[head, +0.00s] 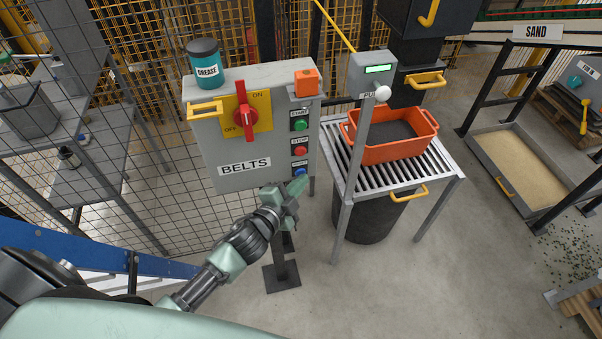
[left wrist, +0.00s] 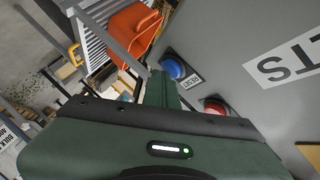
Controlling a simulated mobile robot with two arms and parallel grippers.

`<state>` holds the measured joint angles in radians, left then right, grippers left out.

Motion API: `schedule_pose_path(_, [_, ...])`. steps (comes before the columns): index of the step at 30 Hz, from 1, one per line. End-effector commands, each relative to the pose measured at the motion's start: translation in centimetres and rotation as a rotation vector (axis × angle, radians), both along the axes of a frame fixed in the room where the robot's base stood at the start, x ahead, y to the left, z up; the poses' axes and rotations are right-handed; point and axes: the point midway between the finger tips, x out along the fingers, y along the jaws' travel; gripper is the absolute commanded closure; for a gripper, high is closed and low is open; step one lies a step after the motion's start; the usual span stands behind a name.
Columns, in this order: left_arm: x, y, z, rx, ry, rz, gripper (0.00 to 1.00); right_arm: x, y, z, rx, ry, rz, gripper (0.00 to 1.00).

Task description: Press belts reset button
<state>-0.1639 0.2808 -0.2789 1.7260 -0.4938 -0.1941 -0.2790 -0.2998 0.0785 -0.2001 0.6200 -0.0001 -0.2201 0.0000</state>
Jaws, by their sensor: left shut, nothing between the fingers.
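The grey control box labelled BELTS (head: 225,150) stands on a post, with green, red and blue buttons down its right side. The blue reset button (head: 300,171) is lowest; its RESET label shows in the left wrist view beside the blue button (left wrist: 172,69). The red stop button (head: 300,151) is above it. My left gripper (head: 297,186) is shut and empty, just below and in front of the blue button. In the left wrist view its green finger (left wrist: 162,90) is close beside the button; I cannot tell whether they touch. My right gripper is not in view.
A red rotary switch (head: 245,116) sits on a yellow plate on the box. A grease can (head: 204,70) and an orange block (head: 306,82) are on it. An orange tub (head: 385,150) rests on the slatted stand (head: 450,174) to the right. Wire fencing is behind.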

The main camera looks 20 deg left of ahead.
Motion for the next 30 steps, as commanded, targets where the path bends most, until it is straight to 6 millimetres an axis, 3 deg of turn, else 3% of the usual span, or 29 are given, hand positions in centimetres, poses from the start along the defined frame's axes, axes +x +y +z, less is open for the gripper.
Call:
schedule_pose_path(19, [-1.4,-0.9,0.0,-0.001,0.000,0.000,1.00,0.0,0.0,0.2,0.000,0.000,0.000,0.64])
schedule_pose_path(30, [-4.4,-3.0,-0.1,-0.004,0.002,0.000,1.00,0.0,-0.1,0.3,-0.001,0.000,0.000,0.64])
